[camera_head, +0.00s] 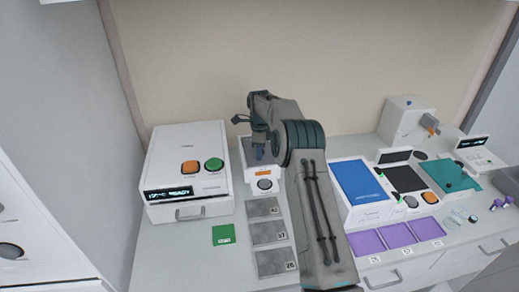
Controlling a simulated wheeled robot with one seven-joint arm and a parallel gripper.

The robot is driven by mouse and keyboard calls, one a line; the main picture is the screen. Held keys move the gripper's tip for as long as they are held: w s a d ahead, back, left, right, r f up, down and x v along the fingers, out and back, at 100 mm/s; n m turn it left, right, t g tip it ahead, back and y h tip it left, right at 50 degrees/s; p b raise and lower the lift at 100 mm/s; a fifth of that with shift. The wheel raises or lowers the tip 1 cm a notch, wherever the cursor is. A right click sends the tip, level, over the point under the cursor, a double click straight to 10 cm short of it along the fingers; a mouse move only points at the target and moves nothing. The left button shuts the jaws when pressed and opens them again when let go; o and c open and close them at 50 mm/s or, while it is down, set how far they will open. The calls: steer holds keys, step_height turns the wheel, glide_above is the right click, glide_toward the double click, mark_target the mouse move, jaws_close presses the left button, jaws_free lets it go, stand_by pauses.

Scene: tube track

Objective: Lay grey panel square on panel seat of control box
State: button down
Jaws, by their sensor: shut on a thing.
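My gripper (256,123) is above a small white box (264,186) with an orange strip and a round dark knob, at the middle of the bench. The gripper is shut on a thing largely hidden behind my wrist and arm. A dark grey patch (247,150) with a bit of blue shows just below it and looks like the grey panel. I cannot tell whether it touches the box or lies square. The box's top is mostly covered. Grey numbered squares (268,233) lie in a row in front of this box.
A large white machine (187,160) with a lit display, orange and green buttons stands left. A green card (223,235) lies before it. Right of my arm are a blue-topped box (362,181), a black-topped unit (402,179), purple squares (396,236) and a teal mat (449,176).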

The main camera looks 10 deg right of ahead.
steer(key=shift+f, duration=0.15)
steer(key=c, duration=1.1)
jaws_free()
